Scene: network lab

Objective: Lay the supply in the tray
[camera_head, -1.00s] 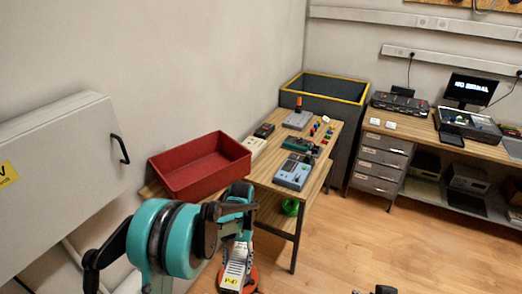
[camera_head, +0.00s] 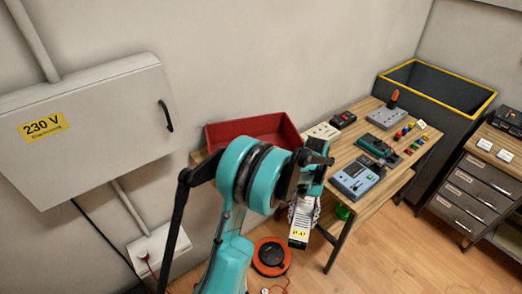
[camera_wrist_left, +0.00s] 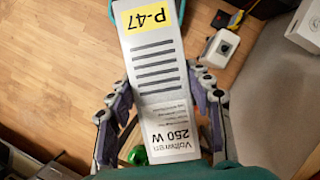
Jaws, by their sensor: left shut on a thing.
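The supply (camera_head: 300,224) is a pale box with a yellow P-47 label. My left gripper (camera_head: 305,200) is shut on it and holds it in the air in front of the wooden table, over the floor. In the left wrist view the supply (camera_wrist_left: 157,60) lies between the two fingers of the gripper (camera_wrist_left: 160,105), and its 250 W print shows. The red tray (camera_head: 292,134) stands at the table's left end, behind my left arm. The arm hides much of its front. My right gripper is not in view.
The wooden table (camera_head: 345,148) carries a blue-grey device (camera_head: 356,180), a green one (camera_head: 377,146) and small coloured parts. A grey bin with a yellow rim (camera_head: 440,75) stands behind it. A 230 V cabinet (camera_head: 95,130) hangs at left. An orange reel (camera_head: 270,256) lies on the floor.

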